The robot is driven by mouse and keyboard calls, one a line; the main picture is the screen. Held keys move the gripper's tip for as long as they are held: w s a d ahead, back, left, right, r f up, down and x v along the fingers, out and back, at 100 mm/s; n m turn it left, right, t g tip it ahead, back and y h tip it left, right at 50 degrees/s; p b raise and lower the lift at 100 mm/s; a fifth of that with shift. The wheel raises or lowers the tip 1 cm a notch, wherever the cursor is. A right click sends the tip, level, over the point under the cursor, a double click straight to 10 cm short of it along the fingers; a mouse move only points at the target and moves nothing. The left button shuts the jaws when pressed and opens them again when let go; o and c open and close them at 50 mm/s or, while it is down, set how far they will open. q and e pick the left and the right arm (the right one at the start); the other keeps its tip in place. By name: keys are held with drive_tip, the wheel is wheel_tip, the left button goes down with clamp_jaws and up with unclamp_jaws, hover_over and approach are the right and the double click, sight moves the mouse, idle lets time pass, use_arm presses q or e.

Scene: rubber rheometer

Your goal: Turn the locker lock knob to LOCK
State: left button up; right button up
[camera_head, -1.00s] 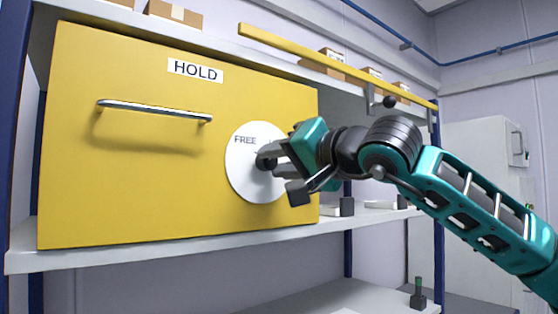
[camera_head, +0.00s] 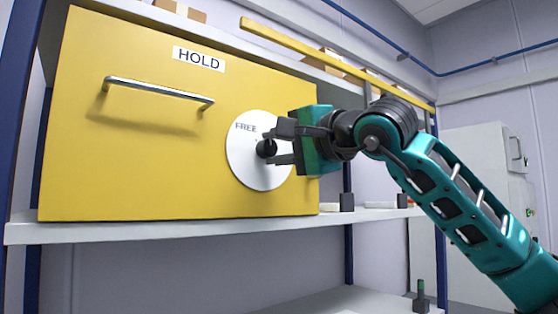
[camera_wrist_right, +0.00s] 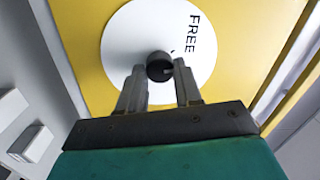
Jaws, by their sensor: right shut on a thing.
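The yellow locker (camera_head: 120,160) stands on a shelf, with a HOLD label and a silver handle (camera_head: 160,92) on its front. A white round dial (camera_head: 255,178) marked FREE is at the lower right of that front. The black lock knob (camera_head: 266,148) sticks out from the dial's middle; it also shows in the right wrist view (camera_wrist_right: 159,66). My right gripper (camera_head: 274,147) is shut on the knob, one finger on each side; its fingertips also show in the right wrist view (camera_wrist_right: 160,72). No LOCK mark is visible. My left gripper is not in view.
A yellow bar (camera_head: 330,62) runs along the shelf edge above the locker's right side. The white shelf (camera_head: 150,233) carries small dark-ended items right of the locker. A white cabinet (camera_head: 470,165) stands at the back right.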

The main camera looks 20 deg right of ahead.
drive_tip(key=shift+f+m+b, duration=0.2)
drive_tip(key=shift+m+b, duration=0.3)
drive_tip(key=shift+m, duration=0.5)
drive_tip(key=m+b, duration=0.1)
drive_tip(key=m, duration=0.1)
drive_tip(key=shift+m, duration=0.4)
drive_tip(key=m+b, duration=0.2)
drive_tip(key=m, duration=0.1)
drive_tip(key=shift+a+m+h, duration=0.1)
drive_tip(key=shift+m+h, duration=0.2)
drive_tip(key=shift+m, duration=0.1)
drive_tip(key=shift+r+m, duration=0.1)
drive_tip(key=shift+m, duration=0.6)
drive_tip(key=shift+m+b, duration=0.4)
drive_tip(key=shift+m, duration=0.4)
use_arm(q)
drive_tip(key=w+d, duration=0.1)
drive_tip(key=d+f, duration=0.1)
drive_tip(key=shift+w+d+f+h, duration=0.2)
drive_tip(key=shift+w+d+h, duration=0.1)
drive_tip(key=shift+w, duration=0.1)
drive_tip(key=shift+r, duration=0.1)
use_arm(e)
drive_tip(key=shift+r+m, duration=0.1)
drive_tip(key=shift+m, duration=0.3)
